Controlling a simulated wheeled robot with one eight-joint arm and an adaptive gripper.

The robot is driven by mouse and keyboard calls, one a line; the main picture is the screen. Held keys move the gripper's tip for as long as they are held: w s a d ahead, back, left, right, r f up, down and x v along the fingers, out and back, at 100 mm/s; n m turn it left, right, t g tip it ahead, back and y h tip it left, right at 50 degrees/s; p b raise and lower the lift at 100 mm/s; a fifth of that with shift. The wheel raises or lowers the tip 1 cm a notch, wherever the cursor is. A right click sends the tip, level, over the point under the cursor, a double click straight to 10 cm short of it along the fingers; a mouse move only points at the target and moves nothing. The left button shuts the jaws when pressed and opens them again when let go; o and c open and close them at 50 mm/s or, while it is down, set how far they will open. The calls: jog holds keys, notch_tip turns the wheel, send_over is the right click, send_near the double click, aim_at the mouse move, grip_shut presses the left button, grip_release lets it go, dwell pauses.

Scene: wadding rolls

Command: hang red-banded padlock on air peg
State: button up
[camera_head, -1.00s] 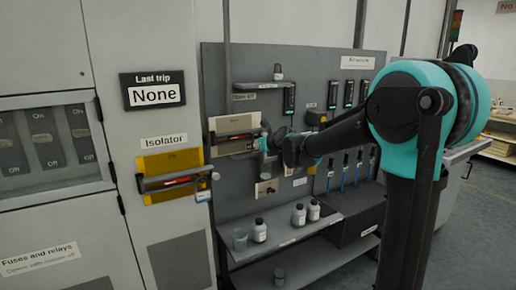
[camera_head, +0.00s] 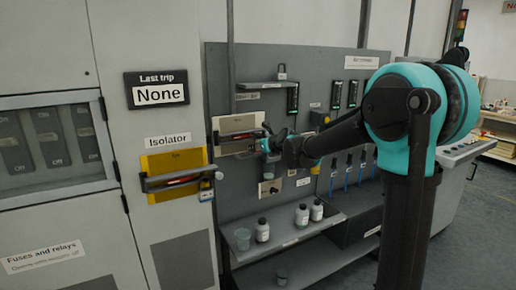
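My gripper (camera_head: 268,144) is at the right end of the red-and-dark bar of the upper panel (camera_head: 238,122), on the grey board. It is small and dark here, so I cannot tell whether its fingers are open or shut or hold anything. A small padlock (camera_head: 206,194) hangs at the right end of the isolator bar on the yellow plate (camera_head: 160,165). Another padlock-like thing (camera_head: 282,73) stands on the small upper shelf. I cannot make out a red band on either. The air peg cannot be picked out for certain.
Dark and blue tools hang to the right of my gripper. A grey cabinet (camera_head: 150,110) stands at the left. Open floor (camera_head: 470,220) shows at the right.

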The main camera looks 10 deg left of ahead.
jog(key=o, duration=1.3)
jog(key=v, duration=1.2)
jog(key=s+d+f+n+g+h, duration=0.2)
jog(key=s+d+f+n, duration=0.6)
jog(key=s+f+n, duration=0.1)
jog(key=s+d+f+n+g+h, duration=0.2)
jog(key=s+d+f+n+h, duration=0.1)
jog(key=s+d+f+n, duration=0.5)
jog(key=s+d+f+n+g+h, duration=0.2)
jog(key=s+d+f+n, duration=0.6)
jog(key=s+f+n, duration=0.4)
jog(key=shift+s+d+f+g, duration=0.15)
jog(key=shift+s+f+g, duration=0.45)
jog(key=shift+s, duration=0.3)
